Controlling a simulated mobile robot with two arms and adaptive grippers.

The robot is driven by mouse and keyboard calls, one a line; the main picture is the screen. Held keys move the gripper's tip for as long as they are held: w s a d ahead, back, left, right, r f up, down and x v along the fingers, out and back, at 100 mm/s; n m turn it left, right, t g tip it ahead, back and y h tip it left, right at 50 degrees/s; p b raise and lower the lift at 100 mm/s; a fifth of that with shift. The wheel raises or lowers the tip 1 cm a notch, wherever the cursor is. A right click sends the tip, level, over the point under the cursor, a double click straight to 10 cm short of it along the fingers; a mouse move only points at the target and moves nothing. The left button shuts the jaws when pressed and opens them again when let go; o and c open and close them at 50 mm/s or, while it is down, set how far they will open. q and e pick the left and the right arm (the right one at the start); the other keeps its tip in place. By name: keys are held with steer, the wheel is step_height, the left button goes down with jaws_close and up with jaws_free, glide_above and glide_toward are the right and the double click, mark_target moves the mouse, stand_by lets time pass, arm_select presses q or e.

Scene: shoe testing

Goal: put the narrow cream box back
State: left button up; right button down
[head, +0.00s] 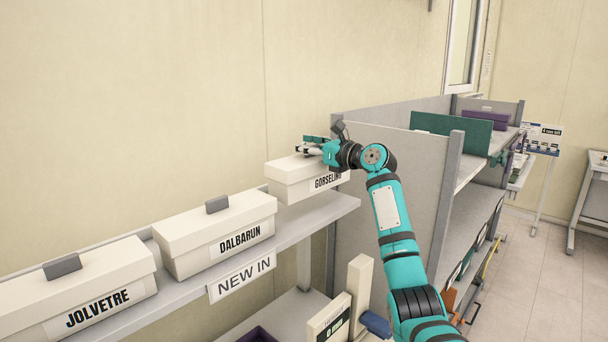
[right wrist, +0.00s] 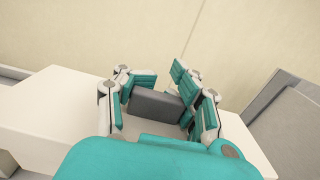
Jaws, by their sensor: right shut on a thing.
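A cream box (head: 290,185) with a label partly reading "GORSELIN" is at the right end of the upper shelf (head: 318,213). My right gripper (head: 312,149) is over its lid and shut on the grey handle on top. In the right wrist view the grey handle (right wrist: 157,103) lies between the two fingers, with the pale lid (right wrist: 55,105) below. The gripper hides part of the lid and the label's end. I cannot tell whether the box rests on the shelf or hangs just above it. My left gripper is not in view.
Cream boxes labelled "DALBARUN" (head: 190,235) and "JOLVETRE" (head: 50,300) stand to the left on the same shelf, above a "NEW IN" sign (head: 241,278). A grey partition (head: 418,180) stands close on the right. Upright cream pieces (head: 358,285) stand below.

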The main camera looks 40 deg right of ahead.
mark_target(305, 157)
steer(key=shift+f, duration=0.85)
steer(key=shift+w+a+f+p, duration=0.1)
steer(key=shift+w+f+p, duration=0.15)
steer(key=shift+f, duration=0.5)
step_height(305, 157, down, 3)
steer(key=shift+w+r+p, duration=0.1)
steer(key=shift+r+p, duration=0.05)
steer(key=shift+p, duration=0.2)
steer(key=c, duration=1.6)
jaws_free()
steer(key=o, duration=0.9)
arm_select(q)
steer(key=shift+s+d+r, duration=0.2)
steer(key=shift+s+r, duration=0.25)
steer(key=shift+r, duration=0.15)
